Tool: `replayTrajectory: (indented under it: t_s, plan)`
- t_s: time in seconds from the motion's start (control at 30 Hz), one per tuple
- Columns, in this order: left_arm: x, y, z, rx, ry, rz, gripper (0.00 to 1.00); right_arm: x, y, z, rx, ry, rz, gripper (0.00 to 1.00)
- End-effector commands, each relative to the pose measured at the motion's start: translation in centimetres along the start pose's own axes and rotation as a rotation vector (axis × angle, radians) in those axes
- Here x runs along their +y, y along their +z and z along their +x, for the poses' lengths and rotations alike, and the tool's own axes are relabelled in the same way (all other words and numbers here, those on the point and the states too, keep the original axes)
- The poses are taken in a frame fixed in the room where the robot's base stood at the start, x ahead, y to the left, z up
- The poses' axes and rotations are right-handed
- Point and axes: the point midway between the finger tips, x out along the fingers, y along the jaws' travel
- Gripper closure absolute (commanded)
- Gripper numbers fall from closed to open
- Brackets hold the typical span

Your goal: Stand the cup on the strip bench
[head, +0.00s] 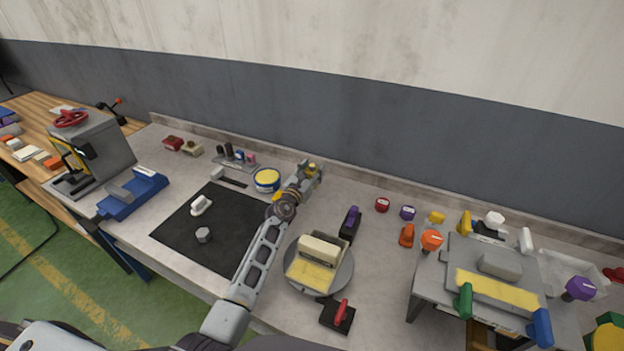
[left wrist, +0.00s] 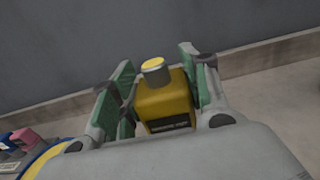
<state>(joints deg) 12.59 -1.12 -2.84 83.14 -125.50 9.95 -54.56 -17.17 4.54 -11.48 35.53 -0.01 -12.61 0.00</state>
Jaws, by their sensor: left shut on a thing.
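My left gripper (head: 311,172) is at the back of the worktop near the wall. It is shut on a yellow block-like thing (left wrist: 166,102) with a silver neck and a yellow top. The green-padded fingers (left wrist: 150,95) stand on either side of it. Only a small yellow part shows in the head view. I cannot make out a plain cup for certain. A raised grey bench with a yellow strip (head: 497,290) stands at the right, well away from the gripper. A grey block and coloured knobs are on and around it. My right gripper is out of view.
A black mat (head: 182,228) carries a white thing (head: 201,205) and a grey hexagonal piece (head: 203,235). A blue-and-yellow tub (head: 267,180) stands left of the gripper. A round turntable (head: 342,276) bears cream and yellow blocks. Small coloured items lie between it and the bench.

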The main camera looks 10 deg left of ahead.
Motion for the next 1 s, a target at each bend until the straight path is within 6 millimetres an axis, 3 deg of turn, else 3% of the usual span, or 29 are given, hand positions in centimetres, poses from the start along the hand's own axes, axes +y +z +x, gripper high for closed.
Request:
replayTrajectory:
  t_s: [0.43, 1.0]
  plan:
    - [0.0, -3.4, 0.0, 0.0, 0.0, 0.001, 0.81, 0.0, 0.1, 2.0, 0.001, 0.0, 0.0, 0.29]
    - [0.1, -3.9, 0.0, 0.0, 0.001, 0.0, 0.81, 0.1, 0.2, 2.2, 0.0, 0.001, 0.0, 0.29]
